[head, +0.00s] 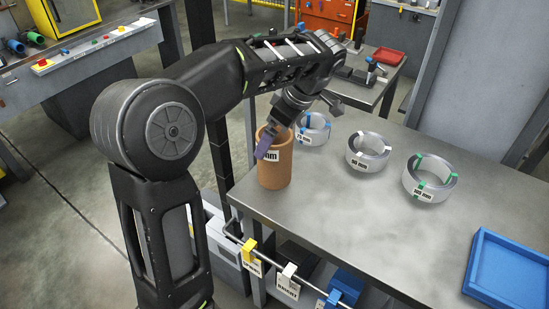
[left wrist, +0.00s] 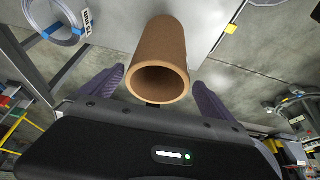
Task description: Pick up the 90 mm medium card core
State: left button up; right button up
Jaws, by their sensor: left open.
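A brown card core (head: 276,172) stands upright at the near left corner of the steel table. Its label is partly covered, with only "mm" readable. My left gripper (head: 266,150) is at the core's upper part, with one purple finger in front of its rim. In the left wrist view the core (left wrist: 160,55) shows its open end between the two spread purple fingers of the gripper (left wrist: 158,80). A gap shows on each side, and the fingers are not closed on it. My right gripper is not in view.
Three steel strip coils stand on the table (head: 400,240): one with blue bands (head: 314,128), one with white (head: 368,152), one with green (head: 430,178). A blue tray (head: 510,268) is at the right. Tagged clips hang on a front rail (head: 300,276). The table's middle is clear.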

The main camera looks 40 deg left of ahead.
pick_arm(q)
jog(key=x, duration=0.5)
jog(key=shift+w+d+f, duration=0.1)
jog(key=shift+f, duration=0.1)
dwell(0.4)
jog(key=c, duration=1.8)
